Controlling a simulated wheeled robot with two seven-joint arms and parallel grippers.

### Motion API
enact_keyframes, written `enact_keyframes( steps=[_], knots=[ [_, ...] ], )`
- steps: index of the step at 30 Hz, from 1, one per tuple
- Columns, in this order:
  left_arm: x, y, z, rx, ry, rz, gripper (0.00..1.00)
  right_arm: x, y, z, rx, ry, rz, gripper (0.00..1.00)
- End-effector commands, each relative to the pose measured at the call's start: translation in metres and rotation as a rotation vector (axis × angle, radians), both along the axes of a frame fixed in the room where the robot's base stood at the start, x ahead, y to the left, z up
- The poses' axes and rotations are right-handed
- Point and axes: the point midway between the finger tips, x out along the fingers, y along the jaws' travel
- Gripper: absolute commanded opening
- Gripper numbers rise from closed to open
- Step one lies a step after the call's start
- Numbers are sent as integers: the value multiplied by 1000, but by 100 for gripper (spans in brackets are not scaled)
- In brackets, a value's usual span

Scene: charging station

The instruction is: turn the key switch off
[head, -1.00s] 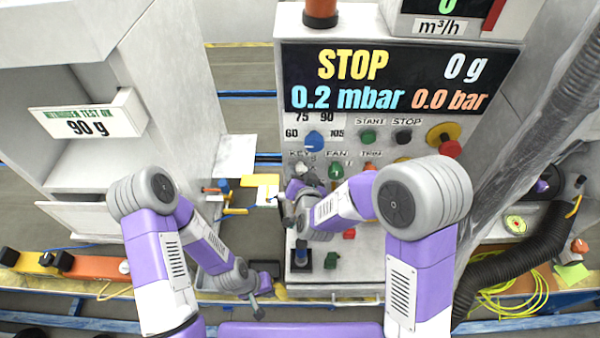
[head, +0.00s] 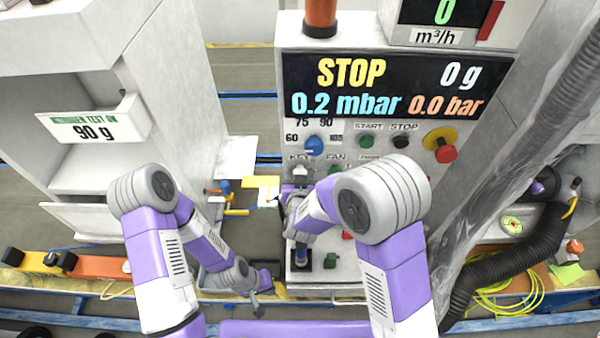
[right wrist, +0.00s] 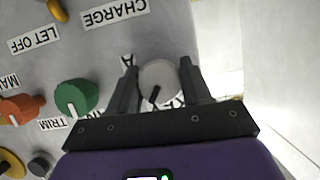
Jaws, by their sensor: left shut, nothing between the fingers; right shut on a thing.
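The key switch shows in the right wrist view as a round light grey knob (right wrist: 160,80) with a dark mark on it. My right gripper (right wrist: 160,85) has one finger on each side of the knob and is shut on it. In the head view the right gripper (head: 299,172) is just below the KEY label on the panel (head: 410,215), and the wrist hides most of the switch. My left gripper (head: 257,304) is shut and empty, low in front of the panel's lower left side.
A green knob (right wrist: 76,97) and an orange knob (right wrist: 22,108) sit beside the key switch. A red button on a yellow disc (head: 443,152) is at upper right. A black hose (head: 490,275) lies right of the panel. The display (head: 395,85) reads STOP.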

Motion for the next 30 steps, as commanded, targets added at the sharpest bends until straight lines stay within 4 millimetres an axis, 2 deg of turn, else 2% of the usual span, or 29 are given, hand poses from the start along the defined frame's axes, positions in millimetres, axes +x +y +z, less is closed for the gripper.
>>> enact_keyframes(
  steps=[3, 15, 21, 30],
  knots=[
    [0, 0, 13, 0, 0, 0, 0, 0, 2, 3, -115, -1, 4, 18],
    [0, 0, 38, 0, 0, 0, 0, 0, 1, 3, -453, -3, 2, 18],
    [0, 0, 46, 0, 0, 0, 0, 0, 1, 2, -563, -4, 0, 18],
    [0, 0, 50, 0, 0, 0, 0, 1, 1, 1, -639, -4, 0, 18]
  ],
)
